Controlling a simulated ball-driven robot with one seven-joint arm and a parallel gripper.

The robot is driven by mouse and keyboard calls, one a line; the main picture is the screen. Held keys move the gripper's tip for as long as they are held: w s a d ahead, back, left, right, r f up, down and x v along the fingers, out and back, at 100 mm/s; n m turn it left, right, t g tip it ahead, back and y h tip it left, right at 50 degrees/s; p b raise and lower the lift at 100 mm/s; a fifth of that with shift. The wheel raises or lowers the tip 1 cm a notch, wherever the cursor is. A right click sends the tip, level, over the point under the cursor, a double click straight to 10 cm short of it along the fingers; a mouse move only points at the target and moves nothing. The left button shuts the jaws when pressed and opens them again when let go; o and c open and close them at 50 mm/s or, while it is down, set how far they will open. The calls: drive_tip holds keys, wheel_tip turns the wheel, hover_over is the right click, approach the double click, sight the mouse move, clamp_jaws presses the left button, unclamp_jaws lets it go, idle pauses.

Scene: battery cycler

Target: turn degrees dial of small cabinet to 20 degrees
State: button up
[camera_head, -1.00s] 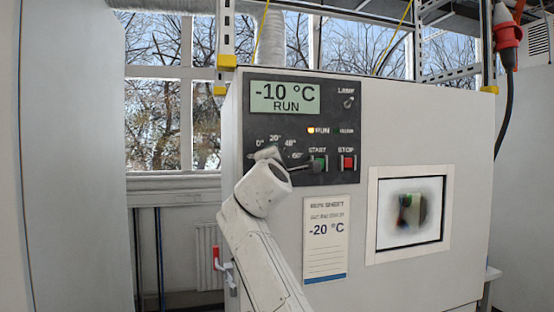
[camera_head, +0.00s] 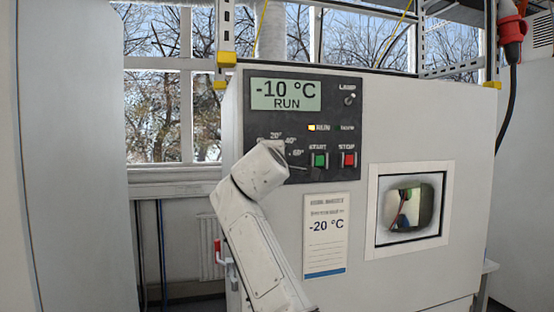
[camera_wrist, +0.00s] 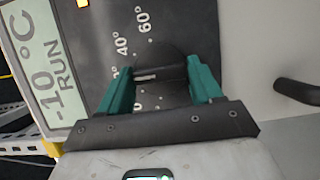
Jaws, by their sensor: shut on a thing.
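The small cabinet (camera_head: 410,120) is a white unit with a dark control panel (camera_head: 335,110). Its display (camera_head: 285,95) reads -10 °C RUN. The degrees dial (camera_wrist: 160,52) is a dark round knob between the green fingers of my gripper (camera_wrist: 160,68) in the wrist view. The fingers are shut on it. A pale line (camera_wrist: 146,77) on the dial points left in the wrist view, roughly towards the 20° mark, which is partly hidden by the left finger. The 40° and 60° marks are readable. In the head view my arm covers the dial and gripper.
The green START button (camera_head: 320,160) and red STOP button (camera_head: 349,160) sit right of the dial, with the lamp switch (camera_head: 349,99) above. A sheet (camera_head: 325,240) reading -20 °C hangs below the panel. A window (camera_head: 408,210) is at right; a handle (camera_wrist: 298,92) shows in the wrist view.

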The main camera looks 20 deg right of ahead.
drive_tip(key=shift+d, duration=0.1)
drive_tip(key=o, duration=1)
drive_tip(key=shift+c, duration=0.2)
drive_tip(key=b+v, duration=0.4)
drive_tip(key=v, duration=0.6)
drive_tip(key=shift+s, duration=0.35)
drive_tip(key=shift+f, duration=0.15)
